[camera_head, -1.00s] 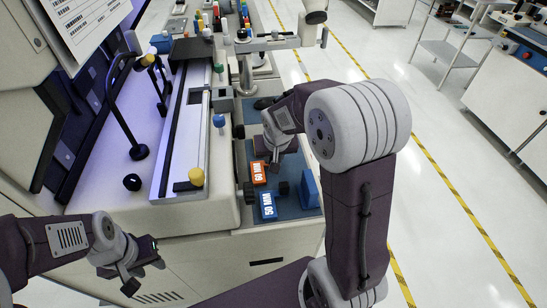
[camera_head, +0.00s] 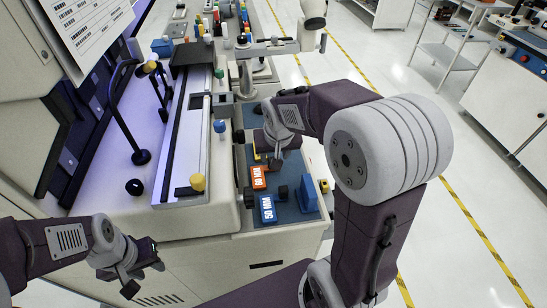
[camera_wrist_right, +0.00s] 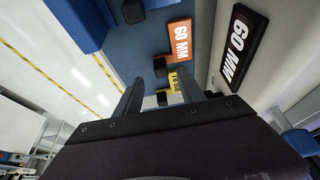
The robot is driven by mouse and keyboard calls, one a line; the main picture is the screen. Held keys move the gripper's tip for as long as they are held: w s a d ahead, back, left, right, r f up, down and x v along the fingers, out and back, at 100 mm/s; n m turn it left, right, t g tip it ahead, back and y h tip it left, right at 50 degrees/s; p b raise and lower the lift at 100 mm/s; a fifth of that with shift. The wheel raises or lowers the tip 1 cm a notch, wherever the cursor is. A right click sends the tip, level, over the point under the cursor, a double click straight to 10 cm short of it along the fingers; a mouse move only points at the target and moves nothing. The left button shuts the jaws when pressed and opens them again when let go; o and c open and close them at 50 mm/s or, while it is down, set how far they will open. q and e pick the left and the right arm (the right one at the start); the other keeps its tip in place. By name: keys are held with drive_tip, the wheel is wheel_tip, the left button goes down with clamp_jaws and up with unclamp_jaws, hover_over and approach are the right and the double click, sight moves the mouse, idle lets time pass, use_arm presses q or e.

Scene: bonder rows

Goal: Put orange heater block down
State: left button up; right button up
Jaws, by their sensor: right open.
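The orange heater block (camera_head: 258,177), marked 60 MM, lies on the blue mat (camera_head: 286,211) of a tray at the machine's front right. It also shows in the right wrist view (camera_wrist_right: 181,41), beyond the fingertips and apart from them. My right gripper (camera_head: 274,159) is just behind the block in the head view. In the wrist view its two fingers (camera_wrist_right: 156,90) are spread with no block between them. My left gripper (camera_head: 146,265) is low at the left, in front of the machine and away from the blocks; its finger gap is unclear.
A blue 50 MM block (camera_head: 268,209) lies just in front of the orange one, and a blue upright piece (camera_head: 308,194) stands to its right. A small yellow part (camera_wrist_right: 174,82) shows near my right fingertips. A black 60 MM label (camera_wrist_right: 237,47) is on the pale wall beside the mat.

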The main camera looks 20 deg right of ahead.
drive_tip(key=v, duration=0.5)
drive_tip(key=shift+s+r+p, duration=0.1)
drive_tip(key=shift+r+p, duration=0.15)
drive_tip(key=shift+p, duration=0.1)
